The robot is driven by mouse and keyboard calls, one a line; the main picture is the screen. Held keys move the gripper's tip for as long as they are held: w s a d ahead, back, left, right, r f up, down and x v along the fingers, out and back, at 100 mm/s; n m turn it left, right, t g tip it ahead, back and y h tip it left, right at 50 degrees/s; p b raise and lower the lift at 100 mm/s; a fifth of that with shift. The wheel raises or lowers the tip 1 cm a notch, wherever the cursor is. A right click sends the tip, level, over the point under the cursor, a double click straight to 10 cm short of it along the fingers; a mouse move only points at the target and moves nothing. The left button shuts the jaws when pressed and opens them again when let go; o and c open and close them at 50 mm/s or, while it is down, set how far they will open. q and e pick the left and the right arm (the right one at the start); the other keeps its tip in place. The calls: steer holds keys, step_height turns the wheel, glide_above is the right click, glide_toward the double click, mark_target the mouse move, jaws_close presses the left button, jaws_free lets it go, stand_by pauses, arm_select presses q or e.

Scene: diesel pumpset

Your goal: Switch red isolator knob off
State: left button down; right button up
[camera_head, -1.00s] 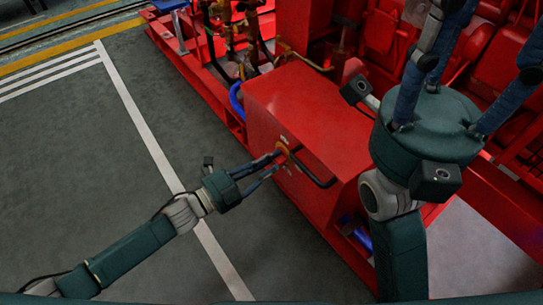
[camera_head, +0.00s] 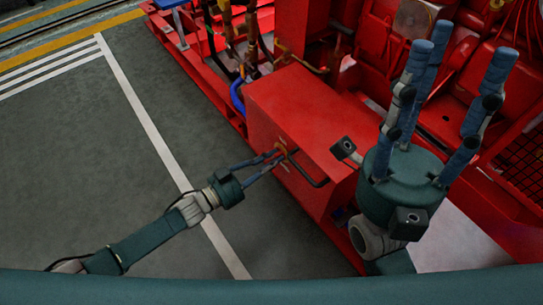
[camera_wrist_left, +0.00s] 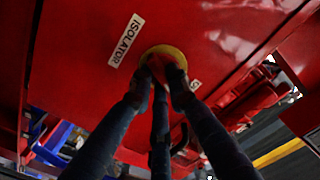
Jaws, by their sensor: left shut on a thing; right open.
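The red isolator knob (camera_wrist_left: 159,61) sits on a yellow round plate (camera_wrist_left: 168,51) on the side of a red box. An "ISOLATOR" label (camera_wrist_left: 126,40) is beside it in the left wrist view. My left gripper (camera_head: 279,155) is shut on the knob, its fingers reaching in from the left. The fingertips cover much of the knob, so its exact turn cannot be told. My right gripper (camera_head: 458,55) is open and empty, fingers pointing up, in front of the red machine at right.
The red box (camera_head: 300,105) belongs to the pumpset, with pipes and a blue hose (camera_head: 237,97) behind it. The grey floor (camera_head: 90,150) at left is clear.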

arm_select(q)
steer(key=shift+n+p, duration=0.65)
steer(key=shift+n, duration=1.25)
steer(key=c, duration=1.7)
jaws_free()
steer(key=shift+o, duration=0.2)
steer(key=shift+a, duration=0.1)
steer(key=v, duration=1.2)
